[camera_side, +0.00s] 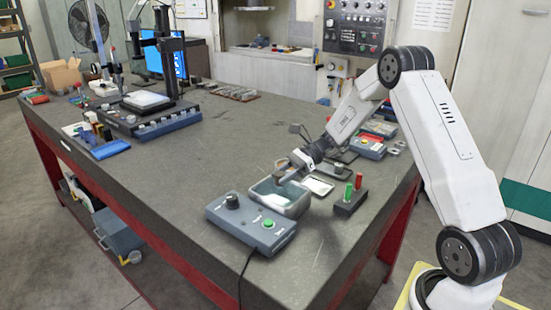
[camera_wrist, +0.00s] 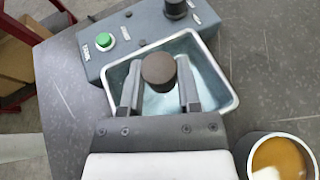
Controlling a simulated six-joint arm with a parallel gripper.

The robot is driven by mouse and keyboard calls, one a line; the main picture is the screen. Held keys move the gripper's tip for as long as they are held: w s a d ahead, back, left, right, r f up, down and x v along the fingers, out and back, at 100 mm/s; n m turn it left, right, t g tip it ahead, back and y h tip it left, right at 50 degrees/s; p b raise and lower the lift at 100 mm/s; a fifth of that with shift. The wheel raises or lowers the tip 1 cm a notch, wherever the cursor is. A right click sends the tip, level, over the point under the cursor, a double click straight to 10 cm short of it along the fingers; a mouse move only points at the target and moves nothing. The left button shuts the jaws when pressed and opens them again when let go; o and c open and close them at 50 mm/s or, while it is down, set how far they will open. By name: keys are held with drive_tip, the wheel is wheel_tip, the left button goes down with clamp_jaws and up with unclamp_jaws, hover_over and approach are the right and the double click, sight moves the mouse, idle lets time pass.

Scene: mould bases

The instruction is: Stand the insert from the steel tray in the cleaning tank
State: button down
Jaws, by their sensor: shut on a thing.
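My gripper (camera_wrist: 158,82) is shut on the insert (camera_wrist: 158,68), a dark brown piece with a round top, held between the two fingers. The cleaning tank (camera_wrist: 229,104) is a grey, open rectangular container with pale bluish contents, directly below the fingers in the wrist view. In the side view my gripper (camera_side: 285,174) is at the mouth of the tank (camera_side: 290,209). The insert's lower end is hidden, so I cannot tell whether it touches the tank floor. A flat, pale metal-edged tray (camera_side: 319,186), possibly the steel tray, lies just right of the tank.
A control box (camera_side: 252,224) with a green button and black knob stands close against the tank's near side. A dark block (camera_side: 350,201) with green and red pegs is to the right. A round cup of amber contents (camera_wrist: 281,160) is nearby. The table's middle is clear.

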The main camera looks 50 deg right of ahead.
sight(284, 203)
drive_tip(key=shift+f, duration=0.15)
drive_tip(key=shift+s+a+f, duration=0.1)
drive_tip(key=shift+s+f, duration=0.05)
drive_tip(key=shift+f, duration=1.35)
drive_tip(key=shift+s+a+f, duration=0.1)
drive_tip(key=shift+s+f, duration=0.05)
drive_tip(key=shift+f, duration=1.3)
drive_tip(key=shift+c, duration=1.2)
unclamp_jaws()
drive_tip(key=shift+n+y, duration=0.3)
drive_tip(key=shift+y, duration=0.3)
drive_tip(key=d+r, duration=0.2)
drive_tip(key=s+d+r, duration=0.1)
drive_tip(key=d, duration=0.1)
drive_tip(key=d+r, duration=0.2)
drive_tip(key=shift+s+d+r, duration=0.25)
drive_tip(key=shift+s+r, duration=0.1)
drive_tip(key=shift+s, duration=0.05)
drive_tip(key=shift+s+d+r, duration=0.2)
drive_tip(key=shift+d+r, duration=0.35)
drive_tip(key=shift+r, duration=0.1)
